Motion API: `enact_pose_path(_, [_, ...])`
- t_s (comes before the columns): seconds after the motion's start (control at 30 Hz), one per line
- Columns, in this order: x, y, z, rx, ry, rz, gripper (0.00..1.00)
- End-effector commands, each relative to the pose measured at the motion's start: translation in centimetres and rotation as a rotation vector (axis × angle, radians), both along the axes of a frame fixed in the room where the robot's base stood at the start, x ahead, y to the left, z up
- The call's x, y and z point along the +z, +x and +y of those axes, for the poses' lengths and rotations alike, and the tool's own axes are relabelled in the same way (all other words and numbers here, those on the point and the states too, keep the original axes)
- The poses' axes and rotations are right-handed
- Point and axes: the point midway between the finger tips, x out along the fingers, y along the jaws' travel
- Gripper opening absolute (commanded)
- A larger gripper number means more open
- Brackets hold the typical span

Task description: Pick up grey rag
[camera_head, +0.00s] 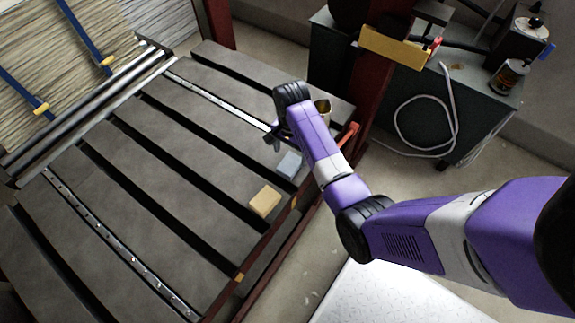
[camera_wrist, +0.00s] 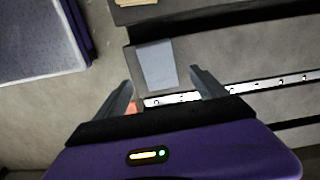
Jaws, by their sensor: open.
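The grey rag (camera_head: 289,164) is a small folded bluish-grey cloth. It lies flat on a dark slat near the right edge of the slatted table (camera_head: 150,200). In the wrist view the rag (camera_wrist: 157,62) shows just beyond and between the fingertips. My gripper (camera_head: 273,143) is above the table, just up and left of the rag in the head view. In the wrist view my gripper (camera_wrist: 161,80) is open, with its two fingers apart and nothing between them. It appears apart from the rag; its exact height above it is hard to tell.
A beige folded cloth (camera_head: 265,201) lies on the slats nearer the front; its edge shows in the wrist view (camera_wrist: 136,3). A red upright post (camera_head: 376,95) stands right of the table. Dark gaps separate the slats.

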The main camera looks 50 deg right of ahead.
Motion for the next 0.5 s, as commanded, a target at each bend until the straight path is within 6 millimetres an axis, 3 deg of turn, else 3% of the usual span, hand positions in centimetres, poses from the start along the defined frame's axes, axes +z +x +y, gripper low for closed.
enact_pose_path(0.3, [-4.2, -0.1, 0.6, 0.003, 0.001, 0.002, 0.82])
enact_pose_path(0.5, [-5.9, 0.0, 0.5, 0.002, -0.001, -0.002, 0.82])
